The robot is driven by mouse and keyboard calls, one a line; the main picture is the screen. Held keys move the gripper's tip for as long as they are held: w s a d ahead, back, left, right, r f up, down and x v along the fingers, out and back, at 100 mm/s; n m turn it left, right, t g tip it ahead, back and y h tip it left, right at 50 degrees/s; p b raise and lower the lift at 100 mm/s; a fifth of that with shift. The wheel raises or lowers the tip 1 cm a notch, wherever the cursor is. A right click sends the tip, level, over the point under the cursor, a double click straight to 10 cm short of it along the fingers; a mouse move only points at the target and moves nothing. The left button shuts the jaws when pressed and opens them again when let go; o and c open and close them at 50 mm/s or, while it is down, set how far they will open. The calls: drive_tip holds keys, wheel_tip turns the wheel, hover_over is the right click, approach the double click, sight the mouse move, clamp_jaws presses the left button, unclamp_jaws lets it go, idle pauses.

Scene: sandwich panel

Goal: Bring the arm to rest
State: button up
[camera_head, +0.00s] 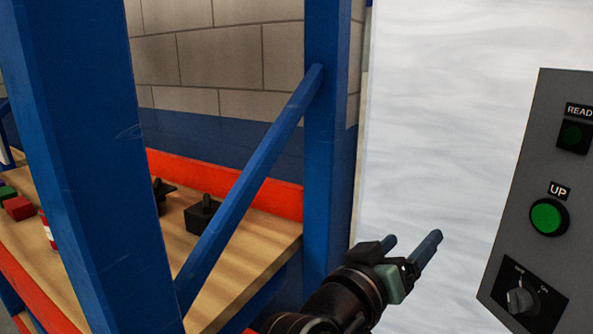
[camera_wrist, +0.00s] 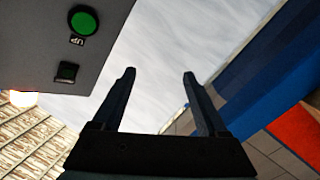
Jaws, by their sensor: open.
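My gripper (camera_head: 412,246) is in front of the white panel (camera_head: 445,120) in the head view, left of the grey control box (camera_head: 525,160). Its two fingers are apart with nothing between them. In the wrist view my gripper (camera_wrist: 160,75) also shows open, with only the pale panel surface behind the fingertips. The gripper is apart from the box.
A blue upright (camera_head: 80,140) and a diagonal brace (camera_head: 245,190) belong to a rack close to my arm on the left. Its wooden shelf (camera_head: 250,262) holds a black block (camera_head: 202,217) and a red block (camera_head: 18,208). The space before the white panel is clear.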

drive_tip(key=s+a+r+t+y, duration=0.25)
drive_tip(key=a+r+t, duration=0.4)
drive_tip(key=r, duration=0.55)
drive_tip(key=s+a+r+n+t+y+p, duration=0.1)
drive_tip(key=s+a+r+n+t+y, duration=0.1)
drive_tip(key=s+a+r+t+y, duration=0.45)
drive_tip(key=s+a+r+n+t+y+p, duration=0.15)
drive_tip(key=s+a+r+y, duration=0.25)
drive_tip(key=s+r, duration=0.55)
wheel_tip(320, 180, up, 20)
drive_tip(key=w+p, duration=0.2)
drive_tip(key=p, duration=1.5)
drive_tip(key=shift+w+d+f+h+p, duration=0.2)
drive_tip(key=shift+w+h+p, duration=0.15)
drive_tip(key=shift+h, duration=0.05)
drive_tip(key=shift+m, duration=0.25)
